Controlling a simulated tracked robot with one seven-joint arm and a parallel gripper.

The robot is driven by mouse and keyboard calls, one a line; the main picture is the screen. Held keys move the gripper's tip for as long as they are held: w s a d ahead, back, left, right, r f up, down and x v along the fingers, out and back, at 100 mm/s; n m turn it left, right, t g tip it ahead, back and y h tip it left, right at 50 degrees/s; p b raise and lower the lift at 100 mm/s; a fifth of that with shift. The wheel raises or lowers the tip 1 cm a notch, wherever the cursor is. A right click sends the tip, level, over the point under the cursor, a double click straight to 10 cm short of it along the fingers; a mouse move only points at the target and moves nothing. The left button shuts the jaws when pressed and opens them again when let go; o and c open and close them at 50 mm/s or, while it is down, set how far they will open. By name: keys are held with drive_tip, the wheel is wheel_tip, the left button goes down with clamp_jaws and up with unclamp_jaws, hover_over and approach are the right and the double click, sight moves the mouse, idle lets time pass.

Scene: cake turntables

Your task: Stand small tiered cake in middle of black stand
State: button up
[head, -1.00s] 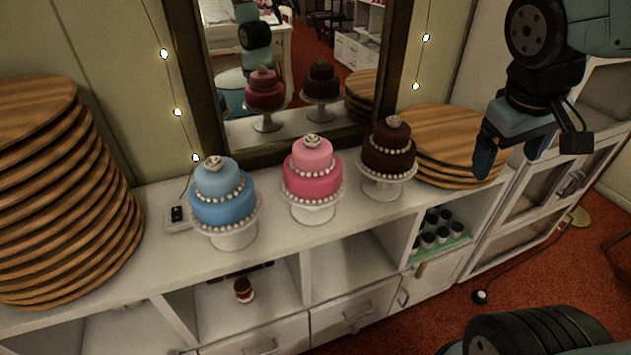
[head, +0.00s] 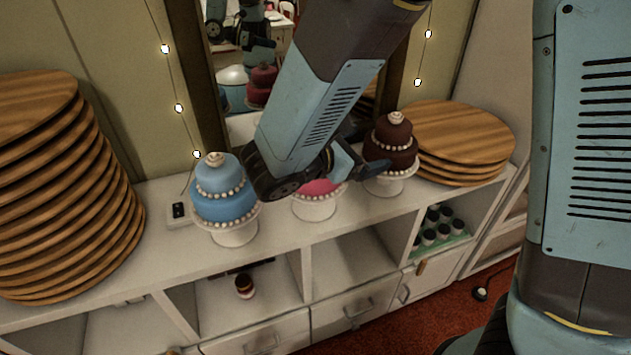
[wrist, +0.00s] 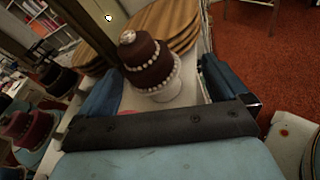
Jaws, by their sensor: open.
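Three small tiered cakes with pearl trim and a rosette on top stand on white footed stands on the cabinet top. The blue cake (head: 224,205) is at left. The pink cake (head: 321,186) is in the middle, mostly hidden behind my arm. The dark brown cake (head: 392,160) is at right, on its white stand (head: 391,184). My gripper (head: 360,160) is open and empty, just left of the brown cake. In the wrist view, the brown cake (wrist: 150,66) shows ahead between the open fingers, apart from them. No stand in view looks black.
Stacked wooden boards stand at left (head: 60,190) and behind the brown cake at right (head: 462,140). A framed mirror (head: 215,100) behind shows reflections. Small jars (head: 436,228) sit on a shelf below. The cabinet top (head: 290,245) is bare along its front.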

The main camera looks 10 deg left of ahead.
drive_tip(key=s+a+f+n+t+y, duration=0.3)
drive_tip(key=a+n, duration=0.1)
drive_tip(key=a, duration=0.3)
drive_tip(key=s+a+f+n+t+y, duration=0.2)
drive_tip(key=a+n+t+y, duration=0.15)
drive_tip(key=a, duration=0.35)
drive_tip(key=shift+n+h, duration=0.25)
drive_tip(key=shift+n, duration=0.3)
drive_tip(key=x, duration=0.8)
drive_tip(key=shift+f, duration=0.15)
drive_tip(key=shift+x, duration=2.75)
drive_tip(key=shift+c, duration=0.3)
drive_tip(key=shift+r, duration=0.25)
clamp_jaws()
